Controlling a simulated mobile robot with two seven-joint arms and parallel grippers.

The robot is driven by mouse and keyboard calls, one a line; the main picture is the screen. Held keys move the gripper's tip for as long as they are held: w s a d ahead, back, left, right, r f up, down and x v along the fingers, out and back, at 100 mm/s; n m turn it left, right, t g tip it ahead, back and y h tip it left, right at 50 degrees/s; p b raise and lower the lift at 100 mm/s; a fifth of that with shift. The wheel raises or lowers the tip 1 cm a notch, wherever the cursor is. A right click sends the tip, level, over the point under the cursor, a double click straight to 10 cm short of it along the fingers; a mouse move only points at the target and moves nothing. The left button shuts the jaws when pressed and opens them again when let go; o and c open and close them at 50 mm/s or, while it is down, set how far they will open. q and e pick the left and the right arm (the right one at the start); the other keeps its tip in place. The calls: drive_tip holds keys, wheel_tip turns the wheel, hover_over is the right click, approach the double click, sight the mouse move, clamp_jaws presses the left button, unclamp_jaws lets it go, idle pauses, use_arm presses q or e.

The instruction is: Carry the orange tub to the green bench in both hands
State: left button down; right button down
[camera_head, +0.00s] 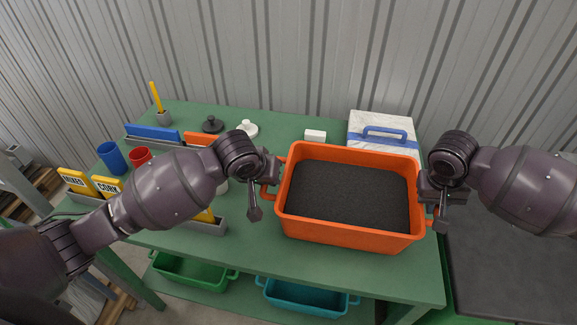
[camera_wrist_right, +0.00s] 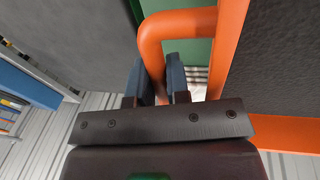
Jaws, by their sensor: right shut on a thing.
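The orange tub (camera_head: 350,238), filled with dark grey material, is level over the right part of the green bench (camera_head: 270,262). I cannot tell whether its base touches the bench top. My right gripper (camera_head: 437,215) is at the tub's right handle. In the right wrist view, the jaws (camera_wrist_right: 160,85) are shut on that orange handle (camera_wrist_right: 178,24), one finger on each side. My left gripper (camera_head: 258,205) is at the left handle (camera_head: 268,192), with one finger hanging beside it. Its other finger is hidden, so its grip is unclear.
A white and blue case (camera_head: 382,125) and a white block (camera_head: 315,135) stand behind the tub. Blue (camera_head: 112,158) and red (camera_head: 140,156) cups and sign holders are at the left. Green (camera_head: 190,270) and teal (camera_head: 305,297) bins sit below. The bench's front middle is clear.

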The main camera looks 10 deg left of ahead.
use_arm(q)
drive_tip(key=shift+f, duration=0.6)
use_arm(e)
drive_tip(key=shift+f, duration=0.55)
use_arm(q)
drive_tip(key=c, duration=1.1)
unclamp_jaws()
use_arm(e)
drive_tip(key=c, duration=1.1)
unclamp_jaws()
use_arm(q)
drive_tip(key=shift+r, duration=0.1)
use_arm(e)
drive_tip(key=shift+r, duration=0.1)
use_arm(q)
drive_tip(key=v, duration=1.2)
use_arm(e)
drive_tip(key=v, duration=1.2)
use_arm(q)
drive_tip(key=shift+a, duration=0.15)
